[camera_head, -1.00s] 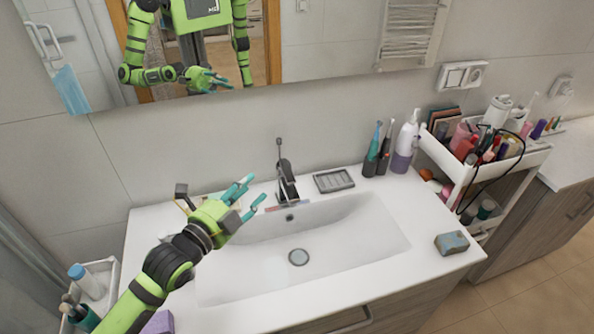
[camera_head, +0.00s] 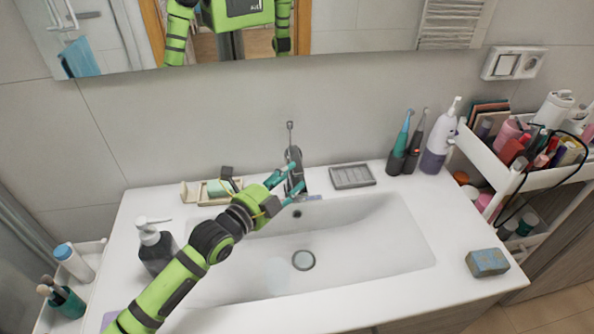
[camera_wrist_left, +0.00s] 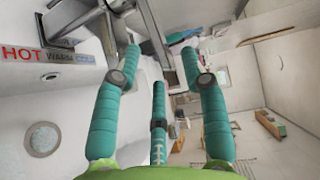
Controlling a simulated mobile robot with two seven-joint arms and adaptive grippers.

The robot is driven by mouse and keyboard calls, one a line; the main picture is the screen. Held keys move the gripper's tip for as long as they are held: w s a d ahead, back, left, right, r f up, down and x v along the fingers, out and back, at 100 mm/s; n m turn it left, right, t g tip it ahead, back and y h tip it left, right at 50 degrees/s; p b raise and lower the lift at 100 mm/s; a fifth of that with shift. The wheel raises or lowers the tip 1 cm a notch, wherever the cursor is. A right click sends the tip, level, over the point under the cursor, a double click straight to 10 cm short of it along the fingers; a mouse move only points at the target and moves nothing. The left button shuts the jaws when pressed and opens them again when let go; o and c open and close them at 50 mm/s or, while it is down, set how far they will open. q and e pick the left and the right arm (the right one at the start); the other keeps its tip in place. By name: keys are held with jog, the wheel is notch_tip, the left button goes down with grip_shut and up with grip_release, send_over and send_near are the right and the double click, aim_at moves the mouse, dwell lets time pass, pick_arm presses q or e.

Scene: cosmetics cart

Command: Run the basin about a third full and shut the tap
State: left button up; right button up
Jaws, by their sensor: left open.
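The white basin (camera_head: 370,235) is set in the counter, with a round drain (camera_head: 303,260) at its middle; I see no water in it. The drain also shows in the left wrist view (camera_wrist_left: 42,140). The dark tap (camera_head: 294,165) stands upright at the basin's back edge, its lever (camera_head: 290,132) pointing up. A HOT-WARM-COLD label (camera_wrist_left: 48,55) shows beside the tap in the left wrist view. My left gripper (camera_head: 284,182) is open at the tap's left side, its teal fingers partly overlapping the tap's base; contact is unclear. I see no running stream. My right gripper is out of view.
A grey soap dish (camera_head: 352,176), toothbrushes (camera_head: 400,145) and a white-purple bottle (camera_head: 440,140) stand right of the tap. A dark dispenser (camera_head: 155,250) is left of my arm. A sponge (camera_head: 487,262) lies front right, near a cluttered cart (camera_head: 530,180).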

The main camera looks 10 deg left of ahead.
aim_at(296, 169)
pick_arm(q)
jog(key=shift+x, duration=1.15)
jog(key=shift+w+d+p, duration=0.15)
jog(key=shift+w+p, duration=0.2)
jog(key=shift+w, duration=0.05)
jog(key=shift+w+d, duration=0.15)
jog(key=shift+w, duration=0.05)
grip_shut()
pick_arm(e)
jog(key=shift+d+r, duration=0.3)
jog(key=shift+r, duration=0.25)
